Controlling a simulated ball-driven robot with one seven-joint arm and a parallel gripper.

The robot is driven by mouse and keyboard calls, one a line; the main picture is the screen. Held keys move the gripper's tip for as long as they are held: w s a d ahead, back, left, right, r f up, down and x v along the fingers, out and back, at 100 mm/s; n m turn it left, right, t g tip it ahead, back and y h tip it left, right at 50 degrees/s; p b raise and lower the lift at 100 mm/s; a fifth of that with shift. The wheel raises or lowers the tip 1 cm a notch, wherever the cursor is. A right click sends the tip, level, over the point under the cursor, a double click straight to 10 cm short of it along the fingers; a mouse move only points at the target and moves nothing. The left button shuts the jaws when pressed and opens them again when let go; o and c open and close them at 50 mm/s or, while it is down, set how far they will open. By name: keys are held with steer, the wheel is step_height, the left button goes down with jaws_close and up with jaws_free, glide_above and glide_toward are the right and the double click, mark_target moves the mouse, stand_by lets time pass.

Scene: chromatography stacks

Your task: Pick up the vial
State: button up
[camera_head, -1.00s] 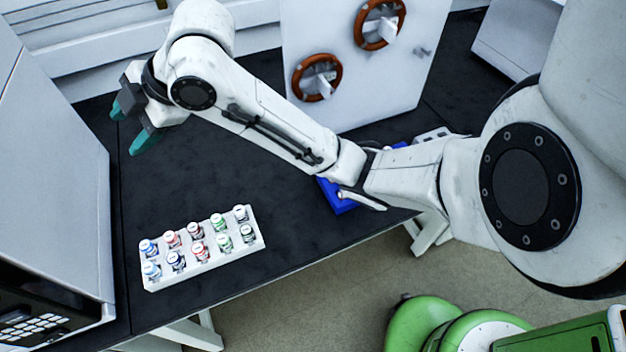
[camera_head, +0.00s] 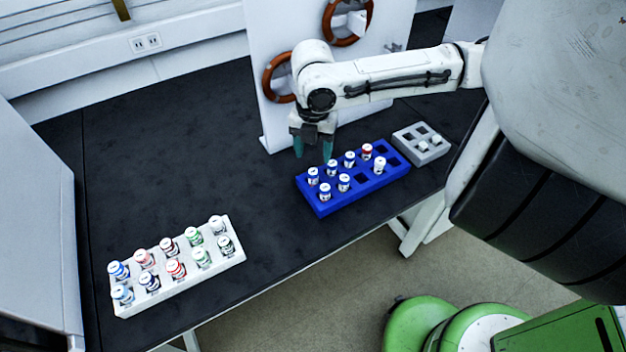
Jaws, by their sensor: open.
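My gripper (camera_head: 313,150) points down with its two teal fingers apart and empty. It is just behind the left end of a blue rack (camera_head: 324,209) on the black bench. The rack holds several vials with white or blue caps, such as a vial (camera_head: 325,192) at the front left, and one red-capped vial (camera_head: 367,151) at the back. One vial (camera_head: 332,167) in the back row is close to the right fingertip; I cannot tell whether they touch. A white rack (camera_head: 180,289) at the front left holds several vials with mixed coloured labels. Which vial is meant is not shown.
A small grey rack (camera_head: 436,153) with a few white-capped items stands right of the blue rack. A white panel (camera_head: 262,60) with brown rings rises behind my gripper. A grey instrument (camera_head: 40,220) stands at the left. The bench middle (camera_head: 190,150) is clear.

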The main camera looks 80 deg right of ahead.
mark_target(313, 172)
step_height(313, 172, down, 8)
steer(key=shift+a+f, duration=0.1)
steer(key=shift+a, duration=0.05)
stand_by(0.4)
jaws_close()
stand_by(0.4)
